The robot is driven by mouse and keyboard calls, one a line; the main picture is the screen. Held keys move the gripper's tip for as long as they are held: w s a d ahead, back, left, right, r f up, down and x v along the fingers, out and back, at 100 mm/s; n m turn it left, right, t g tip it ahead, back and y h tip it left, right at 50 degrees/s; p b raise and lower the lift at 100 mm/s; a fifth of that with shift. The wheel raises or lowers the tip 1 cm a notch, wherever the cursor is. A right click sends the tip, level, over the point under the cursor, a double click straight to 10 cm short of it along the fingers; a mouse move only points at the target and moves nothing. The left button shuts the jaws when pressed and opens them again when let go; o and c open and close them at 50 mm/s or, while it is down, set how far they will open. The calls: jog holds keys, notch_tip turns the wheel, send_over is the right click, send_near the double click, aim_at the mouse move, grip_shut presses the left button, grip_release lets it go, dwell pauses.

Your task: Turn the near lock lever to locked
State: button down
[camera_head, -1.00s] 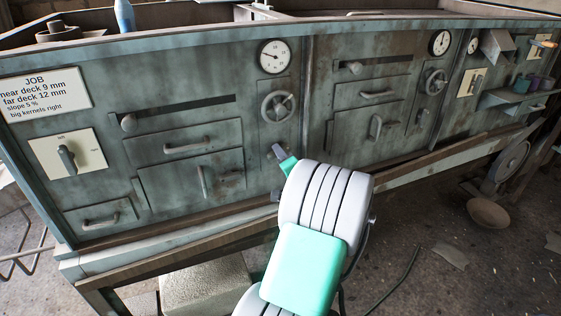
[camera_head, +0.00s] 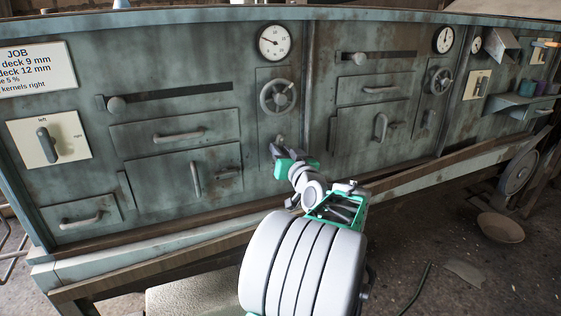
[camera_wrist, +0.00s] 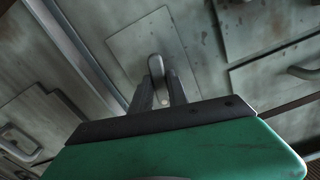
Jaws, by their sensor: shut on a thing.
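The near lock lever (camera_head: 280,139) is a small grey lever on the panel below the left handwheel (camera_head: 278,97). In the wrist view the lever (camera_wrist: 155,66) has a rounded end and stands out between the two dark fingers, on a pale rectangular plate (camera_wrist: 126,42). My gripper (camera_head: 278,152) is at the panel, shut on the lever; it also shows in the wrist view (camera_wrist: 159,90). The fingers hide the lower part of the lever. Its exact angle is hard to tell in the head view.
A round gauge (camera_head: 274,42) is above the handwheel. Drawer handles (camera_head: 178,136) and a door handle (camera_head: 195,179) stick out to the left. Another lever (camera_head: 428,119) is under the right handwheel (camera_head: 438,81). A wooden rail (camera_head: 160,268) runs below the panel.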

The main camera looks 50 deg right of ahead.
jog(key=shift+f+n+b, duration=0.15)
jog(key=shift+n+b, duration=0.3)
jog(key=shift+n, duration=0.65)
jog(key=c, duration=1.3)
grip_release()
jog(key=p+v, duration=0.1)
jog(key=v, duration=0.7)
jog(key=shift+p, duration=0.4)
jog(key=shift+w, duration=0.1)
